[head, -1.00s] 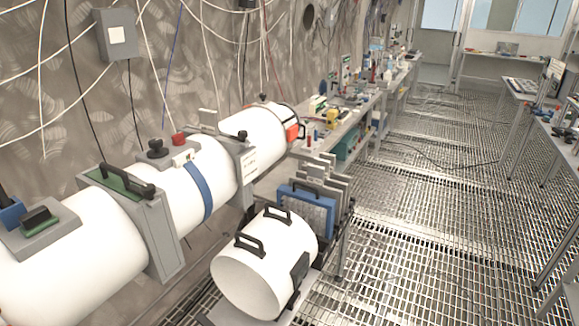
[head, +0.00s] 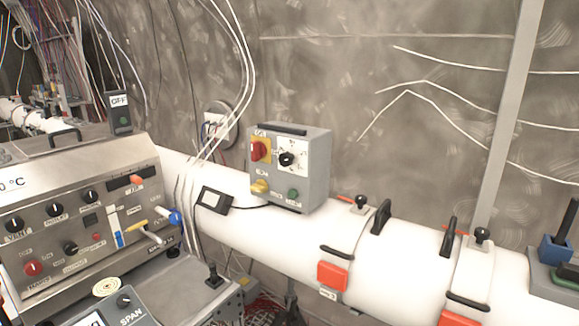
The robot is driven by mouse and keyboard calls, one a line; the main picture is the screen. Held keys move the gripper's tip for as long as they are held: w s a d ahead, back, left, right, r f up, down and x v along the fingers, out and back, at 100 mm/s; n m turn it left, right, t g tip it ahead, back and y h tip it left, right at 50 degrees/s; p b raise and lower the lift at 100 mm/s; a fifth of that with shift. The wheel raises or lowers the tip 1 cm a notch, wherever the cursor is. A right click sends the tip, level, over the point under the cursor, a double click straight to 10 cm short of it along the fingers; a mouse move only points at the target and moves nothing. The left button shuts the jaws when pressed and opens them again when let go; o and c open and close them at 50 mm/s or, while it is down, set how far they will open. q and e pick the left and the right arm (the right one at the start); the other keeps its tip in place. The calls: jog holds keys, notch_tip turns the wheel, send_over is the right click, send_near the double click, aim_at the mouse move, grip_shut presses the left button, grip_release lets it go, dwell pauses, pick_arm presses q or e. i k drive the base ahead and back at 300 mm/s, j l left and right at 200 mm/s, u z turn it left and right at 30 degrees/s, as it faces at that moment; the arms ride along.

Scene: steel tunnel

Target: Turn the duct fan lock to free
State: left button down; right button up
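A grey control box (head: 289,168) stands on the white duct (head: 262,232) in the middle of the head view. It has a red rotary knob (head: 260,150) on a yellow plate and a black selector knob (head: 287,159) on a white dial plate. Below them are a yellow knob (head: 260,187) and a green button (head: 293,194). The labels are too small to read, so I cannot tell which control is the fan lock or its setting. Neither of my grippers shows.
A steel console (head: 85,215) with several knobs and switches stands at the left. A small black display (head: 214,200) sits on the duct left of the box. Clamps with red latches (head: 332,275) and black handles line the duct at right. White cables hang before the wall.

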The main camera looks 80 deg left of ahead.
aim_at(261, 186)
jog(key=j+u, duration=0.1)
jog(key=u, duration=2.65)
